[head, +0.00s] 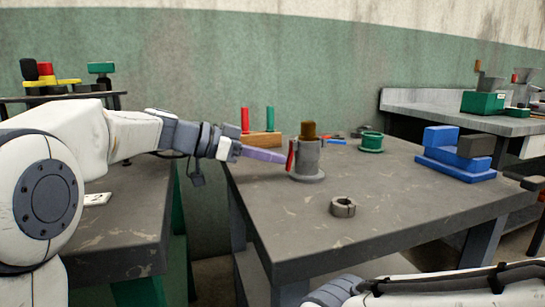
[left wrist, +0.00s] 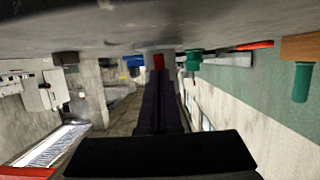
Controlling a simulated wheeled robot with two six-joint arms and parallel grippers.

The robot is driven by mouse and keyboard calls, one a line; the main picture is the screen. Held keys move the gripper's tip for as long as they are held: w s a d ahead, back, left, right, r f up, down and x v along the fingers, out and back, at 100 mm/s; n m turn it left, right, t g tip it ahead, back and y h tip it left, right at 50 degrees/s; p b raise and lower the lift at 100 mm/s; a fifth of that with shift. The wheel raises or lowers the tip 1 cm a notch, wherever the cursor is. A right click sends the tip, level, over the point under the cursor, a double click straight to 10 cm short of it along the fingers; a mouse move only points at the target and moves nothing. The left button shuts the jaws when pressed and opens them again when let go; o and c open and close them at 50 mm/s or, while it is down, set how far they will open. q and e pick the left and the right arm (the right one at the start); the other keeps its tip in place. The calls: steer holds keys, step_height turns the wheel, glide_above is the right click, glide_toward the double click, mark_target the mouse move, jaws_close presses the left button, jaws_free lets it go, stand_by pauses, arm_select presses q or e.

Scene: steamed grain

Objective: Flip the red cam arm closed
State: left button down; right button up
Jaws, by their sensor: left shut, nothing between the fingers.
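The red cam arm (head: 291,156) stands nearly upright against the left side of a grey cylindrical fixture (head: 308,160) with a brown block (head: 309,130) on top. My left gripper (head: 284,157) is shut and empty, its long purple fingers reaching in from the left. Its tips are at or very near the red cam arm; I cannot tell whether they touch. In the left wrist view the table is at the top, and the red cam arm (left wrist: 158,62) shows just beyond the fingertips. My right gripper is not in view; only part of my right arm shows at the bottom right.
A wooden block (head: 262,139) with red and green handles stands behind the left fingers. A green ring-shaped part (head: 371,142) and blue blocks (head: 455,166) are to the right. A grey split collar (head: 343,207) lies in front. The table's front middle is mostly clear.

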arm_select(q)
steer(key=shift+r, duration=0.1)
steer(key=s+d+r+p, duration=0.5)
steer(key=s+d+r, duration=0.1)
steer(key=d+r, duration=0.4)
steer(key=shift+r, duration=0.5)
